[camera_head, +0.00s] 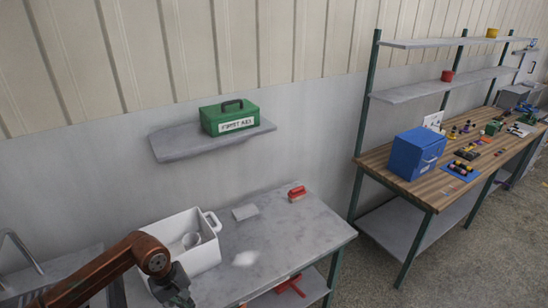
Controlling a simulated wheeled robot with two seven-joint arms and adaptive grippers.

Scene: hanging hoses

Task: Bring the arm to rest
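My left arm, orange-brown, comes in from the lower left corner. My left gripper (178,297) is at the bottom edge, in front of the white tub and the grey table. It is dark and partly cut off by the frame, so I cannot tell whether it is open or shut. I see nothing clearly held in it. My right gripper is not in view. No hanging hose shows in this view.
A white tub (205,253) with a light cup in it stands on the grey table (290,235), close to my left gripper. A green first-aid box (229,116) sits on a wall shelf. A wooden workbench (400,186) stands right.

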